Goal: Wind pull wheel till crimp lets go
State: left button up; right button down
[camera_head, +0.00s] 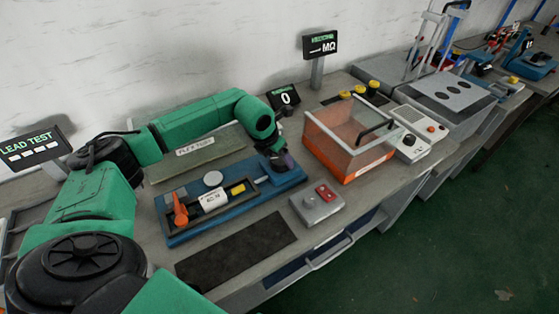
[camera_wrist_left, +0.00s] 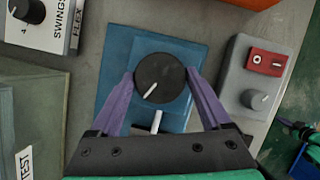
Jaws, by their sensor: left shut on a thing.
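The pull wheel (camera_wrist_left: 153,72) is a round black knob with a white pointer line, on the blue end of the pull tester (camera_wrist_left: 118,82). The line points down and left. My left gripper (camera_wrist_left: 160,76) has its purple fingers on either side of the wheel and is shut on it. In the head view, my left gripper (camera_head: 279,162) is at the right end of the long blue tester (camera_head: 185,236) and hides the wheel. An orange lever (camera_head: 180,212) and a white labelled block (camera_head: 213,199) sit on the tester's left part.
A small display (camera_head: 285,98) behind the tester reads 0. A grey switch box (camera_head: 318,205) with a red switch stands close to the right. An open clear-sided orange bin (camera_head: 345,150) is farther right. A dark mat (camera_head: 235,248) lies bare in front.

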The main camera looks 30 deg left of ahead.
pick_arm(q)
jog(key=shift+w+a+m+h+b, duration=0.1)
jog(key=shift+m+h+b, duration=0.3)
jog(key=shift+m+b, duration=0.6)
jog(key=shift+r+m, duration=0.1)
jog(key=shift+m, duration=0.3)
jog(key=o, duration=1.2)
jog(key=shift+r, duration=0.1)
jog(key=shift+s+a+r, duration=0.1)
jog(key=shift+s+r, duration=0.1)
jog(key=shift+r, duration=0.2)
jog(key=b+v, duration=0.1)
jog(key=v, duration=1.2)
jog(key=shift+a+r+b, duration=0.15)
jog(key=shift+r+b, duration=0.15)
